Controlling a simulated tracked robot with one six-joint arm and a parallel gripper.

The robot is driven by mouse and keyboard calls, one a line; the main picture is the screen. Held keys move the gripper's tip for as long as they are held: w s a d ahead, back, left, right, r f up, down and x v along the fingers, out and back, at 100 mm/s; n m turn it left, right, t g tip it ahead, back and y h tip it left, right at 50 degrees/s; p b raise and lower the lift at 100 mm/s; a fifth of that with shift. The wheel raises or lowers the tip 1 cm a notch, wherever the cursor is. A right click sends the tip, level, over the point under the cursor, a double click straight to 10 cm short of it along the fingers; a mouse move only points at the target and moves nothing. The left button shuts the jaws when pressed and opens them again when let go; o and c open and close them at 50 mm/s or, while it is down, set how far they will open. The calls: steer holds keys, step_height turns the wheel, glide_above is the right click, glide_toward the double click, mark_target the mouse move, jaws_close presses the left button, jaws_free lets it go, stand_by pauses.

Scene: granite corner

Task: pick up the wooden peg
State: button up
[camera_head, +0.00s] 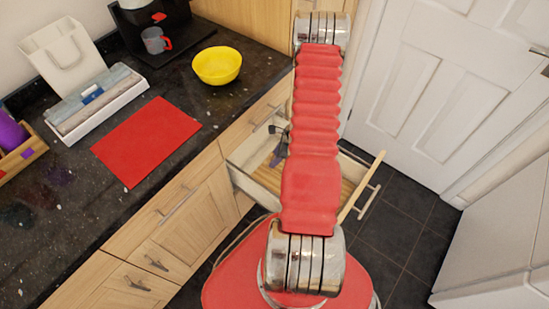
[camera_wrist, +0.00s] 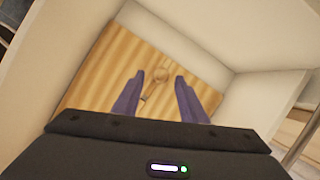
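The wooden peg (camera_wrist: 160,75) is a small light-brown piece with a rounded end, low in contrast against the striped wooden floor of the open drawer (camera_wrist: 95,65). In the wrist view it shows in the gap between the two purple fingers of my gripper (camera_wrist: 159,76). The fingers are apart and point down into the drawer. I cannot tell how far above the peg they are. In the head view the drawer (camera_head: 245,185) is pulled out below the counter, and my red arm hides much of it. The peg cannot be made out there.
Pale drawer walls (camera_wrist: 60,55) rise close around my gripper. The dark counter (camera_head: 232,107) at left holds a yellow bowl (camera_head: 217,66), a red mat (camera_head: 147,140), a grey mug (camera_head: 155,40) and a white box (camera_head: 100,115). A white door (camera_head: 440,80) stands at right.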

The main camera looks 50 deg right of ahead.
steer(key=shift+w+a+f, duration=0.35)
steer(key=shift+w+f, duration=0.05)
steer(key=shift+w, duration=0.15)
steer(key=shift+w+a+f, duration=0.35)
steer(key=shift+w+f, duration=0.05)
steer(key=shift+w, duration=0.15)
steer(key=shift+w+a+f, duration=0.1)
steer(key=shift+w+f, duration=0.15)
steer(key=shift+f, duration=0.35)
jaws_close()
